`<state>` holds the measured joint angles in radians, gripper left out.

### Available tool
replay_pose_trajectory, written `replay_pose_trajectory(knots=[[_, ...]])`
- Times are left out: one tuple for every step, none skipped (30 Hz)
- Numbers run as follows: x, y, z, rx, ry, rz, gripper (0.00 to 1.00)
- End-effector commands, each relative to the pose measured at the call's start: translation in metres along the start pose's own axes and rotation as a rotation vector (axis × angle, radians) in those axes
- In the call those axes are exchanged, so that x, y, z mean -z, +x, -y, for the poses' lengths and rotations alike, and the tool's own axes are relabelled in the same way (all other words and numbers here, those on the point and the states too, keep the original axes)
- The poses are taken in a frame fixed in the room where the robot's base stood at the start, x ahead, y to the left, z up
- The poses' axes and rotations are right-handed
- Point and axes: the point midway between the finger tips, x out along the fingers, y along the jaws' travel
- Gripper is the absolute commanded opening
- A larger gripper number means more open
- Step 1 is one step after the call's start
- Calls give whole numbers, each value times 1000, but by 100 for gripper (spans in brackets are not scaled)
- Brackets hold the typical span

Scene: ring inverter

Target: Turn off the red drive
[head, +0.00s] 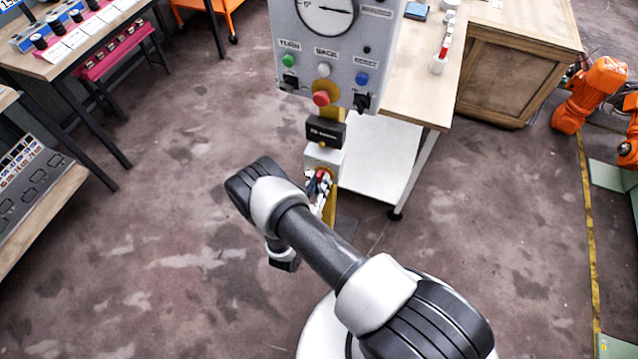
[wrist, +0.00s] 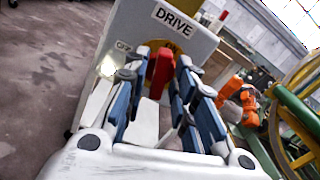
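The red drive switch handle (wrist: 161,70) shows in the wrist view. It sits on a light grey box (wrist: 210,45) labelled DRIVE, with an OFF mark to its left. The handle stands roughly upright in the picture, in front of a yellow disc. My gripper (wrist: 160,82) is open, with one blue-and-grey finger on each side of the handle. I cannot tell whether a finger touches it. In the head view, my gripper (head: 319,186) is at the white box (head: 324,158) on the yellow post, and it hides most of the red handle.
Above the box are a black unit (head: 325,132) and a grey panel (head: 322,45) with a dial, green, white and blue buttons and a red knob. A white-legged table (head: 425,95) stands close on the right. Floor (head: 150,230) is clear on the left.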

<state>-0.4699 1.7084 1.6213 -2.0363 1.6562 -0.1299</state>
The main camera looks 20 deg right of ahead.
Motion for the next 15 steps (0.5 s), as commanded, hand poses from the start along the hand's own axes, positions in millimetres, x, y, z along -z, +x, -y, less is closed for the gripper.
replay_pose_trajectory(knots=[[0, 0, 0, 0, 0, 0, 19], [0, 0, 0, 0, 0, 0, 17], [0, 0, 0, 0, 0, 0, 14], [0, 0, 0, 0, 0, 0, 12], [0, 0, 0, 0, 0, 0, 10], [0, 0, 0, 0, 0, 0, 8], [0, 0, 0, 0, 0, 0, 6], [0, 0, 0, 0, 0, 0, 4], [0, 0, 0, 0, 0, 0, 1], [0, 0, 0, 0, 0, 0, 0], [0, 0, 0, 0, 0, 0, 0], [0, 0, 0, 0, 0, 0, 0], [0, 0, 0, 0, 0, 0, 0], [0, 0, 0, 0, 0, 0, 0], [0, 0, 0, 0, 0, 0, 0]])
